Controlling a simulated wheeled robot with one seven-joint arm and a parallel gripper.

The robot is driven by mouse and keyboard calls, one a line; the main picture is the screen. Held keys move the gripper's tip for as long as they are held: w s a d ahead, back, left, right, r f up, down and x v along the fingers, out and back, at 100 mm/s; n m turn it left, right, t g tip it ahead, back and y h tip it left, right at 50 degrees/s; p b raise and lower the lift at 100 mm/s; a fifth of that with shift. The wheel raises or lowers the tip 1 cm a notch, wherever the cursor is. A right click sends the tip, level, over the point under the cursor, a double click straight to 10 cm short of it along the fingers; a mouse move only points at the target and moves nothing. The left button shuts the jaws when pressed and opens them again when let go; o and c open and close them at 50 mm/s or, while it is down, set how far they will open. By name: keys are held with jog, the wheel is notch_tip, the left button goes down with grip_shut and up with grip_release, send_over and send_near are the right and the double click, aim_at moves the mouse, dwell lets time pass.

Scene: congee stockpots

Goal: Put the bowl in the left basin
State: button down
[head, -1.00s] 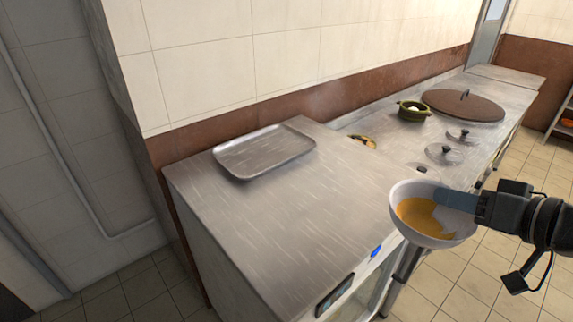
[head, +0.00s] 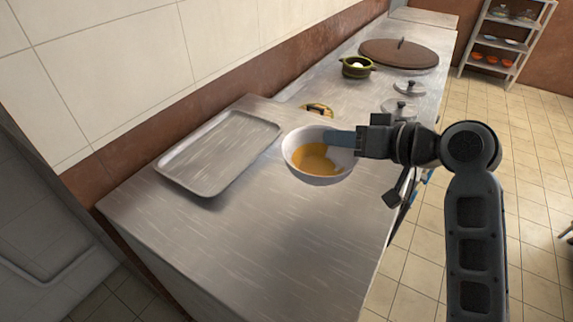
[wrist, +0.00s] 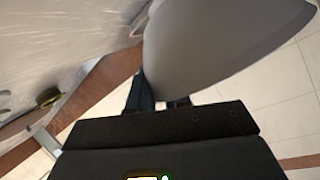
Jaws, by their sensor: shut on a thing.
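A white bowl (head: 318,175) with an orange-yellow inside is held by its right rim in my gripper (head: 342,141). My gripper is shut on the rim, and the bowl hangs over the steel counter, looking roughly level. In the wrist view the bowl (wrist: 215,45) fills the upper middle as a large grey-white curve, with a dark finger (wrist: 140,95) against it. I cannot make out a left basin for certain. A shallow rectangular metal tray (head: 215,155) lies on the counter left of the bowl and looks empty.
The steel counter (head: 250,230) is bare in front of the tray. Behind the bowl are a green pot (head: 356,67), a large brown lid (head: 398,54) and small steel lids (head: 398,109). A shelf (head: 508,42) with bowls stands at the far right.

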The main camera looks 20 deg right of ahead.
aim_at(306, 155)
jog(key=w+a+f, duration=0.1)
jog(key=a, duration=0.1)
jog(key=w+a+f, duration=0.1)
jog(key=a+f, duration=0.1)
jog(key=w+a+f, duration=0.1)
jog(key=a, duration=0.1)
jog(key=shift+w+a+f+p, duration=0.35)
jog(key=shift+w+p, duration=0.05)
jog(key=shift+f, duration=2)
jog(key=c, duration=1.5)
grip_release()
jog(key=shift+f, duration=0.2)
jog(key=shift+c, duration=0.2)
jog(key=o, duration=0.5)
jog(key=shift+r, duration=0.1)
